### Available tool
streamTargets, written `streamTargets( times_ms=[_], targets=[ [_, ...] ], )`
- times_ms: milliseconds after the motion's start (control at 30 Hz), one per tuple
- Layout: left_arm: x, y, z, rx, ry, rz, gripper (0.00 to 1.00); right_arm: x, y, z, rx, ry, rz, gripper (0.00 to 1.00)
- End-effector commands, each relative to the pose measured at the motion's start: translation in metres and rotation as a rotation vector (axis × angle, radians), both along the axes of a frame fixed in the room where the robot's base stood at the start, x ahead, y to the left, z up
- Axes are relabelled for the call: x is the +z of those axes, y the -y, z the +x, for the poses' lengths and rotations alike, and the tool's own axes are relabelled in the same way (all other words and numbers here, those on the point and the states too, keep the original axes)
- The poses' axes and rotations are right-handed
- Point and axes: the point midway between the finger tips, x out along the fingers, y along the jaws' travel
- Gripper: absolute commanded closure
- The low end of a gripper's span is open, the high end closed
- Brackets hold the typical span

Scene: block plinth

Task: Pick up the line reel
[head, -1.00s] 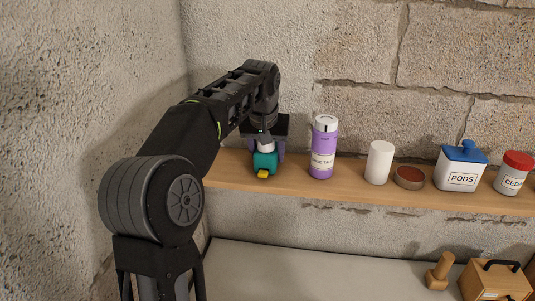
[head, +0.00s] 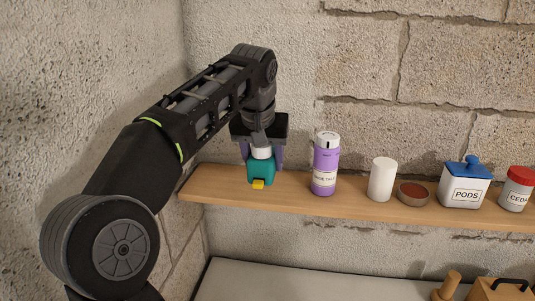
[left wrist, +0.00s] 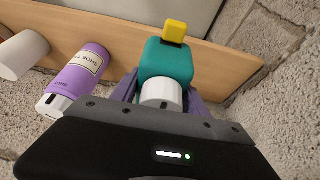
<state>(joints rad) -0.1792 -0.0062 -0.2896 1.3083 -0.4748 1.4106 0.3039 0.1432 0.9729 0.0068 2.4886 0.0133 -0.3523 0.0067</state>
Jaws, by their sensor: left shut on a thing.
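The line reel is a teal body (head: 260,172) with a white top and a small yellow tab at its lower front. My left gripper (head: 262,157) comes down from above with its purple fingers on both sides of the reel, shut on it. The reel is upright at the left part of the wooden shelf (head: 222,184) and looks slightly above its surface. In the left wrist view the reel (left wrist: 167,64) sits between the fingers, its white top partly hidden by the gripper body. My right gripper is not in view.
A purple shaker bottle (head: 325,165) stands right of the reel. Further right are a white cylinder (head: 382,180), a brown bowl (head: 413,195), a blue-lidded PODS jar (head: 465,186) and a red-lidded jar (head: 517,190). Walls stand behind and at left. A pale surface (head: 300,284) lies below.

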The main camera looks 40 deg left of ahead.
Motion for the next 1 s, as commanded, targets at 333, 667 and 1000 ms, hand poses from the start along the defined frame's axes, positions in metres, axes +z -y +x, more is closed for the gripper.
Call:
streamTargets(
  times_ms=[333,667,1000],
  targets=[
    [0.004,0.044,-0.083,0.001,0.004,0.002,1.00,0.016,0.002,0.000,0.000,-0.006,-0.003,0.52],
    [0.001,0.061,-0.110,0.000,0.002,0.001,1.00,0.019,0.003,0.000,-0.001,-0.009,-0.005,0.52],
    [0.001,0.061,-0.111,0.000,0.002,0.001,1.00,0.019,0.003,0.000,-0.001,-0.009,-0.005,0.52]
  ],
)
